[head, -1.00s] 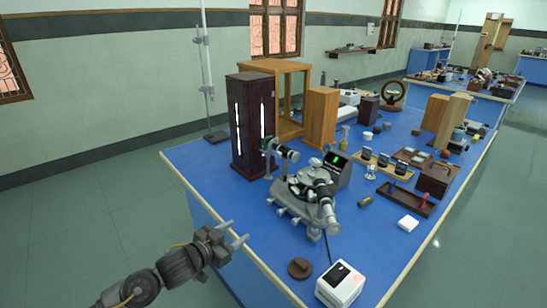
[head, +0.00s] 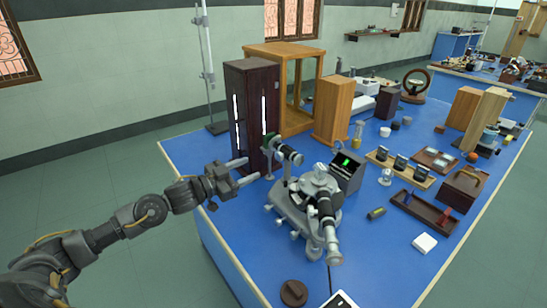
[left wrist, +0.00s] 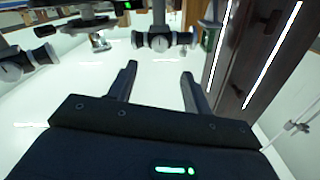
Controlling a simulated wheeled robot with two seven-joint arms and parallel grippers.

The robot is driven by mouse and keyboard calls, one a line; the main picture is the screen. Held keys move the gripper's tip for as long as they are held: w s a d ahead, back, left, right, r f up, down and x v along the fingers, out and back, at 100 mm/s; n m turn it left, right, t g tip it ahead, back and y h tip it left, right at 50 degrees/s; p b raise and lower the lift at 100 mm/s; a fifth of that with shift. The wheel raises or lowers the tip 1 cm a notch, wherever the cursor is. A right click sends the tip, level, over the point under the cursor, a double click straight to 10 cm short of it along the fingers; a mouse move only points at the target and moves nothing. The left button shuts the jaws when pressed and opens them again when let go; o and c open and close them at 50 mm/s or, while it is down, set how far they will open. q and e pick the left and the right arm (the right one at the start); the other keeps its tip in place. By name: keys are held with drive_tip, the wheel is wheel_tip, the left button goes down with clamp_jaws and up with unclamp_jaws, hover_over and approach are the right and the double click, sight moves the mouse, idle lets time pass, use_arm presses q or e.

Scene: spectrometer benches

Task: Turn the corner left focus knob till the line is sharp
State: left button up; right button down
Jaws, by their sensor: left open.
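A grey spectrometer (head: 305,200) stands on the blue bench. Its rear tube (head: 284,150) points toward the dark cabinet; its front tube (head: 327,222) points toward the bench's near side. The left wrist view shows a round knob (left wrist: 160,43) on one tube and another knob (left wrist: 12,72) at the left edge. I cannot tell which tube the named focus knob is on. A small screen (head: 347,167) behind the spectrometer shows a green mark, too small to judge its sharpness. My left gripper (head: 251,169) is open and empty, left of the rear tube and apart from it. My right gripper is not in view.
A tall dark cabinet (head: 250,115) with lit white strips stands close behind my left gripper. A brown disc (head: 293,293) lies at the near edge. A wooden tray (head: 424,208) and a white box (head: 424,244) lie right of the spectrometer. The bench's left corner is clear.

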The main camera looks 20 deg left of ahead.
sight(277, 157)
use_arm(q)
drive_tip(key=p+x, duration=0.1)
drive_tip(key=x, duration=0.8)
drive_tip(key=shift+w+d, duration=0.15)
drive_tip(key=shift+w, duration=0.1)
drive_tip(key=shift+w+d, duration=0.1)
drive_tip(key=shift+w, duration=0.15)
drive_tip(key=shift+c, duration=0.8)
drive_tip(key=c, duration=0.8)
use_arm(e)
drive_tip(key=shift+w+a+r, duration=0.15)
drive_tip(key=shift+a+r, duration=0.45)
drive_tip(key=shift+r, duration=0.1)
